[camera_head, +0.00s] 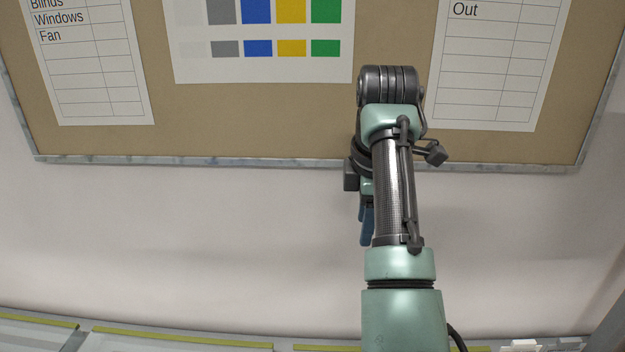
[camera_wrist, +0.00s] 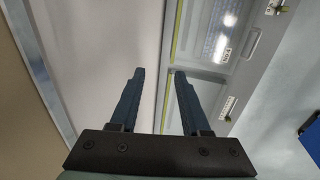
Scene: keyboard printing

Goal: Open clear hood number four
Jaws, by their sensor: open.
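My gripper (camera_wrist: 159,72) is open and empty, its two dark blue fingers spread apart in the wrist view. In the head view the fingers (camera_head: 366,222) hang below my wrist, in front of the white wall. A clear hood (camera_wrist: 222,32) with a yellow-green edge lies ahead and to the right of the fingertips in the wrist view, apart from them. A second hood section (camera_wrist: 207,98) lies nearer, partly behind the right finger. In the head view only hood tops with yellow-green strips (camera_head: 180,339) show along the bottom edge; their numbers are hidden.
A brown board (camera_head: 400,140) with paper charts and a metal frame hangs on the wall behind my arm. A blue object (camera_wrist: 311,138) sits at the right edge of the wrist view. The wall area between board and hoods is clear.

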